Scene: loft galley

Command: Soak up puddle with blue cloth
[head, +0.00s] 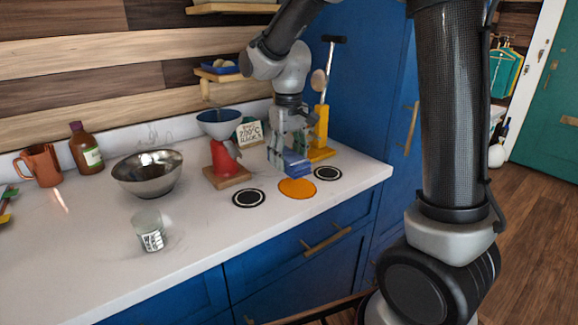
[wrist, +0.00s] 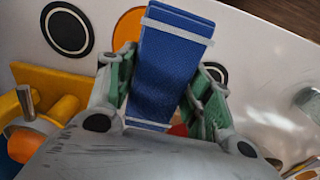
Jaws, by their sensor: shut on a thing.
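The blue cloth (head: 296,167) is a folded block with pale bands near its ends. My gripper (head: 291,153) is shut on it, just behind the puddle above the counter. The cloth also shows between my fingers in the wrist view (wrist: 168,62). The puddle (head: 297,189) is a flat orange round patch on the white counter. In the wrist view the cloth partly covers the puddle (wrist: 129,26). I cannot tell whether the cloth touches the counter or the puddle's rear edge.
Black ringed discs lie left (head: 249,198) and right (head: 328,174) of the puddle. A yellow stand (head: 320,135) is close behind my gripper. A red dripper stand (head: 223,160) and a steel bowl (head: 147,175) stand left. A glass (head: 149,231) is near the front; counter around it is clear.

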